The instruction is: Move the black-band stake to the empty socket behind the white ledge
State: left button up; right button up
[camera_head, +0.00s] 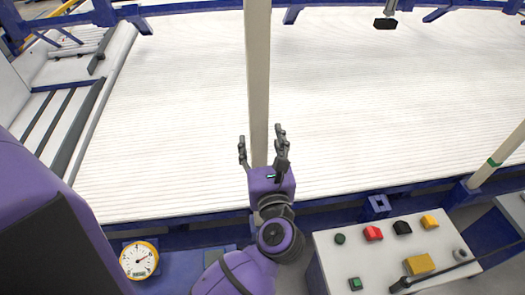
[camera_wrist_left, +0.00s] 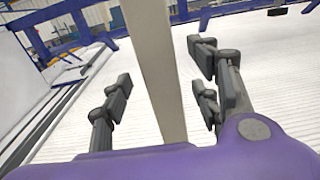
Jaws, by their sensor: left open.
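A tall pale stake (camera_head: 257,70) stands upright in the middle of the head view. Its top is cut off by the picture edge, and its lower end is hidden behind my left gripper (camera_head: 261,140). No black band shows on the visible part. The left gripper is open, with fingers on both sides of the stake. The left wrist view also shows the stake (camera_wrist_left: 152,65) between the spread fingers (camera_wrist_left: 160,90), with gaps on both sides. A blue square socket (camera_head: 377,205) near the white panel looks empty. My right gripper is not in view.
A white control panel (camera_head: 350,245) with coloured buttons stands at lower right; whether it is the white ledge is unclear. A green-banded stake (camera_head: 507,147) leans at right in its blue holder. A round gauge (camera_head: 139,261) sits lower left. The wide white ribbed surface (camera_head: 170,110) is clear.

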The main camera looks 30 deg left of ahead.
aim_at(260, 107)
pick_arm(q)
jog(key=x, duration=0.3)
jog(key=shift+w+a+r+p, duration=0.1)
jog(key=shift+w+a+p, duration=0.05)
jog(key=shift+w+p, duration=0.15)
jog(key=shift+w+a, duration=0.2)
jog(key=shift+a, duration=0.05)
grip_shut()
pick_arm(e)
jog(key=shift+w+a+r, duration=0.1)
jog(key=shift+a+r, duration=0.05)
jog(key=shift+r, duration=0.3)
pick_arm(q)
jog(key=shift+r+p, duration=1.1)
jog(key=shift+r, duration=0.65)
jog(key=shift+r+p, duration=1.7)
jog(key=shift+r, duration=1)
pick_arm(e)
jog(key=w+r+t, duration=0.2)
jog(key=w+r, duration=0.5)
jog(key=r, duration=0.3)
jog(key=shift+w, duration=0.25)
